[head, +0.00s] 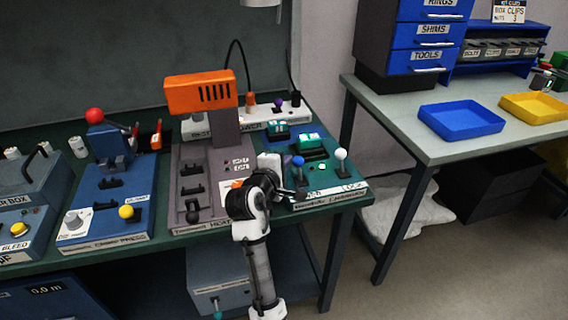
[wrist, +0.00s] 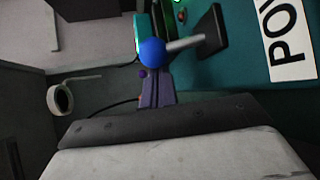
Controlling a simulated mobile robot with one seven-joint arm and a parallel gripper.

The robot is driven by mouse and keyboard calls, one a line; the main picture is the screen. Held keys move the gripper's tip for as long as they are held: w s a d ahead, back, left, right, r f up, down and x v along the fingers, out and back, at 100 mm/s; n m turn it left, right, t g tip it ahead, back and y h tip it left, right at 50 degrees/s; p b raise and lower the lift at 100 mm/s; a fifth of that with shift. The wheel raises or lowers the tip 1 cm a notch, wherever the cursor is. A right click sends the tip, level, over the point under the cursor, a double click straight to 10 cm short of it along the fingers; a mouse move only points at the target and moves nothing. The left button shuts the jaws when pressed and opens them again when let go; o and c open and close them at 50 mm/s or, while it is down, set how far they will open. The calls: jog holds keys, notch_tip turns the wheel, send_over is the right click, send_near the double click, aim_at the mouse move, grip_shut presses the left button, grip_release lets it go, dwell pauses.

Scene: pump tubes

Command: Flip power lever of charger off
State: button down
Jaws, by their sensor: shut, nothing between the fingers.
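The charger is the green station (head: 318,170) at the right end of the bench. Its power lever has a blue ball knob (head: 298,161). In the wrist view the blue knob (wrist: 152,52) is on a light rod that runs right to a dark base (wrist: 212,32), beside the white "POW" label (wrist: 288,38). My gripper (wrist: 165,118) is shut and empty. It fills the bottom of the wrist view, with the knob just beyond its dark edge; a small gap shows between them. In the head view my arm partly hides the charger's left side and the power label.
A second lever with a white ball knob (head: 341,154) stands to the right, by the lock label. The grey station (head: 200,180) with an orange head (head: 200,92) stands close on the left.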

aim_at(295, 163)
jog(key=shift+s+d+r+m+t+b, duration=0.15)
jog(key=shift+s+r+m+t+b, duration=0.1)
jog(key=shift+s+m+t+b, duration=0.25)
dwell(0.5)
jog(key=shift+s+d+r, duration=0.1)
jog(key=shift+s+d+r+p, duration=0.25)
jog(key=shift+s+p, duration=0.3)
jog(key=shift+p, duration=0.5)
jog(key=shift+s+d+f, duration=0.15)
jog(key=shift+s+d, duration=0.15)
jog(key=shift+s, duration=0.35)
jog(key=shift+s+a, duration=0.1)
jog(key=shift+s, duration=0.05)
jog(key=v, duration=1.3)
jog(key=shift+s+f+p, duration=0.15)
jog(key=shift+s+p, duration=0.15)
